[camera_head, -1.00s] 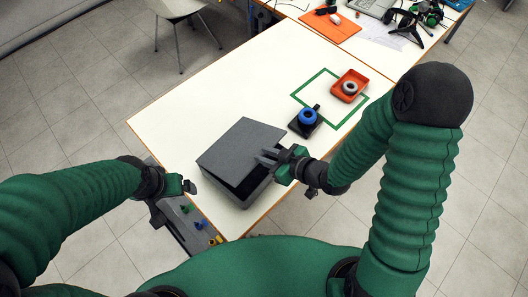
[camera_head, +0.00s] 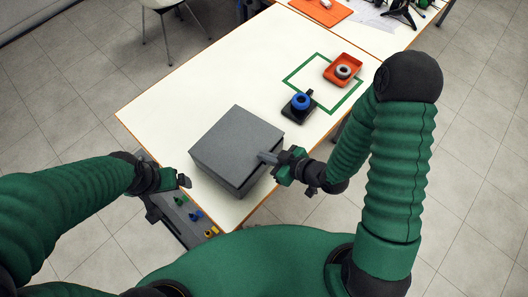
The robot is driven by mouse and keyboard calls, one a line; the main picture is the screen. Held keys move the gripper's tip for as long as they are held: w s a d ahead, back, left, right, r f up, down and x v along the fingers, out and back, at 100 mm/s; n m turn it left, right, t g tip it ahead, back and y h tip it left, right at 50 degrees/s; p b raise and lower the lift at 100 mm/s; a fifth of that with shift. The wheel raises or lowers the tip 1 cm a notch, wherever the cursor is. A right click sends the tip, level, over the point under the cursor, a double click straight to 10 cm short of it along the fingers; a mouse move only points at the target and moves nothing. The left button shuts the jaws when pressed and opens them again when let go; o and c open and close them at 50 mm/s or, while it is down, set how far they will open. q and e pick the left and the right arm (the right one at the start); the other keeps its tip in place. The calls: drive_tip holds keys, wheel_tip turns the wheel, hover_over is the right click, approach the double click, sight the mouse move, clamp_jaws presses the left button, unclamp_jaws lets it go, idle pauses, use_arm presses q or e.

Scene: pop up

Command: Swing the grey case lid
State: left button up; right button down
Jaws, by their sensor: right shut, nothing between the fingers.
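The grey case (camera_head: 244,180) stands on the white table near its front edge. Its flat grey lid (camera_head: 235,140) lies down over the box, closed or almost closed; a dark seam runs below its front edge. My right gripper (camera_head: 264,157) is shut and empty, with its fingertips at the lid's right front edge; I cannot tell whether they touch it. My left gripper (camera_head: 184,181) is off the table's front left edge, left of the case and apart from it; its fingers are too small to read.
A blue ring (camera_head: 301,101) sits on a black holder (camera_head: 298,112) behind the case. An orange tray (camera_head: 330,74) with a grey ring (camera_head: 343,72) stands by a green square outline (camera_head: 289,77). A grey rack (camera_head: 172,215) with coloured pieces is at the front. The table's left is clear.

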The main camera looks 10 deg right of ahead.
drive_tip(key=shift+d, duration=0.1)
wheel_tip(320, 180, down, 2)
drive_tip(key=shift+f+b, duration=0.25)
drive_tip(key=shift+b, duration=0.8)
drive_tip(key=shift+r, duration=0.1)
drive_tip(key=c, duration=2.2)
unclamp_jaws()
drive_tip(key=c, duration=1.7)
unclamp_jaws()
